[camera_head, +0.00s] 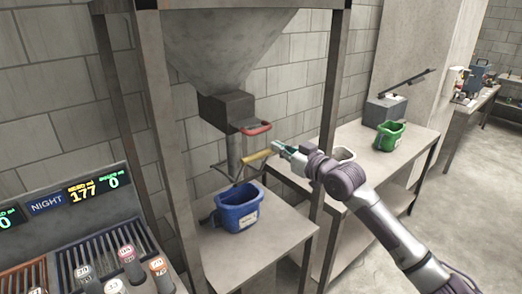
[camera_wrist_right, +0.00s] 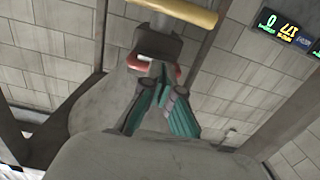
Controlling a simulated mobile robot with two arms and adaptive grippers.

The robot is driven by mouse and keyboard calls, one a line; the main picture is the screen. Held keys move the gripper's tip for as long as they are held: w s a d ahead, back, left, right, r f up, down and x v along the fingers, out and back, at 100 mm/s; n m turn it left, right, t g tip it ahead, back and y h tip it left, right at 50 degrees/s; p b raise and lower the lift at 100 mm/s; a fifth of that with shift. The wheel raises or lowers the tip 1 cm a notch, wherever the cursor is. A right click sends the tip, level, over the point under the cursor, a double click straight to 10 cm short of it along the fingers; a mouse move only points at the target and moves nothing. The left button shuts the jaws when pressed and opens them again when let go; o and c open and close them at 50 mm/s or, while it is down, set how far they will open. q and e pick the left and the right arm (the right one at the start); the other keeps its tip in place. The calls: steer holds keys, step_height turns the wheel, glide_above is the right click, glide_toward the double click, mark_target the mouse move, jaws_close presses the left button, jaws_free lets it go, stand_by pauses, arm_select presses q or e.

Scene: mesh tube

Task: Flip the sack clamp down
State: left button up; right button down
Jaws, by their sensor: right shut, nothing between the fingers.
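The sack clamp appears to be the yellow-handled lever (camera_head: 257,155) under the hopper's spout (camera_head: 234,155), sloping up to the right; its yellow grip (camera_wrist_right: 178,11) crosses the top of the wrist view. My right gripper (camera_head: 278,147) is at the right end of that grip, teal fingers shut and empty. Contact with the grip cannot be told. In the wrist view my right gripper (camera_wrist_right: 158,80) overlaps the red handle (camera_wrist_right: 136,62) in the picture. The red handle (camera_head: 257,128) sits higher, on the dark outlet box (camera_head: 227,109). My left gripper is not in view.
A blue bucket (camera_head: 238,212) stands on the low table (camera_head: 285,227) below the spout. Frame posts (camera_head: 328,130) flank the hopper (camera_head: 220,45). A green bucket (camera_head: 389,137) stands on the right bench. A control panel (camera_head: 90,215) is at lower left.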

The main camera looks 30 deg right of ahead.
steer(key=p, duration=0.4)
glide_above(260, 155)
steer(key=w, duration=0.1)
steer(key=shift+w, duration=0.2)
steer(key=f, duration=0.1)
steer(key=s+f+p, duration=0.1)
steer(key=f, duration=0.1)
steer(key=shift+s+f, duration=0.1)
steer(key=shift+s, duration=0.1)
steer(key=shift+s+f, duration=0.2)
steer(key=shift+f, duration=0.3)
